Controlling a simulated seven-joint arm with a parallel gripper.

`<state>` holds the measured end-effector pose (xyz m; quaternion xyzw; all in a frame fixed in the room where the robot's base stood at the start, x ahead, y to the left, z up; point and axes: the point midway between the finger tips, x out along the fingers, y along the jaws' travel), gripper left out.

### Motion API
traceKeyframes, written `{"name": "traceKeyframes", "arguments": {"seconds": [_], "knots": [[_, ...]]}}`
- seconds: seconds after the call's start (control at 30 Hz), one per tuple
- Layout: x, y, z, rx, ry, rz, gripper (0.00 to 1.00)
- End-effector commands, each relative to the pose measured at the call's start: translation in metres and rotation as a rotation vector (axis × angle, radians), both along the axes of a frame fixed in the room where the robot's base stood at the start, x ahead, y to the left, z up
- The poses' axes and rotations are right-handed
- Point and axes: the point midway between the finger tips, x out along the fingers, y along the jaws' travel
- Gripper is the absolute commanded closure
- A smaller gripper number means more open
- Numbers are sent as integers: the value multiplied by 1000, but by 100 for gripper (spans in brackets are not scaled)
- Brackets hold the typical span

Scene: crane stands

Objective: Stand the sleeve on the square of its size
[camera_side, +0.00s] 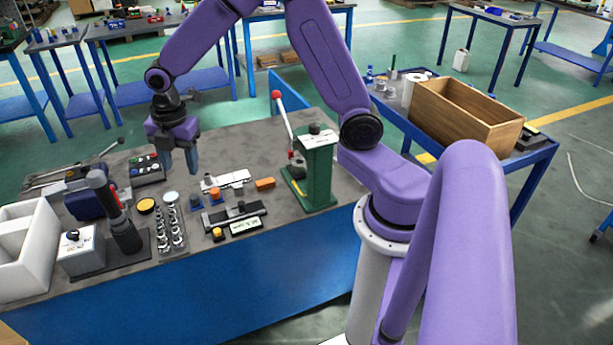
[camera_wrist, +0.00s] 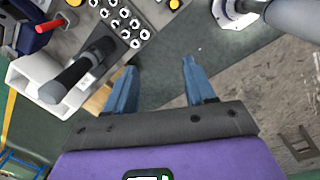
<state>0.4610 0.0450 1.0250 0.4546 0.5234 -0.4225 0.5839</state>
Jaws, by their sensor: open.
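My gripper (camera_side: 180,168) is open and empty, raised above the bench (camera_side: 255,150) left of the green press. In the wrist view its two blue fingers (camera_wrist: 158,70) are apart with nothing between them. On the bench a small blue piece (camera_side: 196,203) and a small orange-brown piece (camera_side: 215,196) stand side by side, below and right of my gripper in the side view. They are too small to tell whether either is the sleeve. No marked squares can be made out clearly.
A green press (camera_side: 318,170) with a red-knobbed lever stands at right. A black upright tool (camera_side: 120,225), a socket rack (camera_side: 172,228), a white bin (camera_side: 28,245) and a labelled block (camera_side: 246,226) crowd the front. The bench's back middle is clear.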

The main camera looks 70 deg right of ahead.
Motion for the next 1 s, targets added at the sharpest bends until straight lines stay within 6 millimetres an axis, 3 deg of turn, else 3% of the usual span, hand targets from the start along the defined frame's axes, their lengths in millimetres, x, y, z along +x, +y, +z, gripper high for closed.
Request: {"name": "traceKeyframes", "arguments": {"seconds": [0.1,0.3,0.5,0.6,0.8,1.0], "knots": [[-53,26,20,26,6,-106,46],[-143,44,40,61,29,-306,46],[-228,36,49,80,57,-503,46],[-260,25,49,83,69,-585,46],[-293,11,47,81,81,-684,46],[-298,8,46,80,83,-704,46]]}}
